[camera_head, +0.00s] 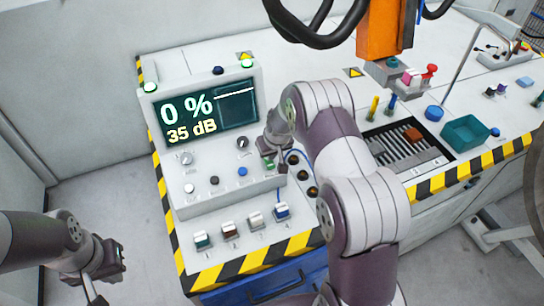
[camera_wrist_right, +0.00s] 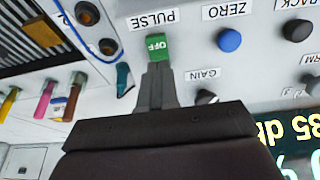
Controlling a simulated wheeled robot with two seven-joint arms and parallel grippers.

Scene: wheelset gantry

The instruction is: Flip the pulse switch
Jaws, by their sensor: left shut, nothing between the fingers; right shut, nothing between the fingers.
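The pulse switch (camera_wrist_right: 158,46) is a small green rocker marked OFF, beside the PULSE label (camera_wrist_right: 152,20) in the right wrist view, which shows the panel upside down. In the head view it sits at the right end of the console's lower row, partly hidden by my right gripper (camera_head: 269,156). In the right wrist view the shut, empty fingertips (camera_wrist_right: 158,66) are right at the switch's edge; I cannot tell whether they touch it. My left gripper (camera_head: 97,290) is shut and empty, low at the left, away from the console (camera_head: 230,190).
The blue ZERO button (camera_wrist_right: 229,40) and GAIN knob (camera_wrist_right: 206,97) are close to the right fingers. The display (camera_head: 208,112) reads 0 % and 35 dB. Several toggle switches (camera_head: 229,231) line the front. An orange gantry part (camera_head: 378,30) hangs at the back.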

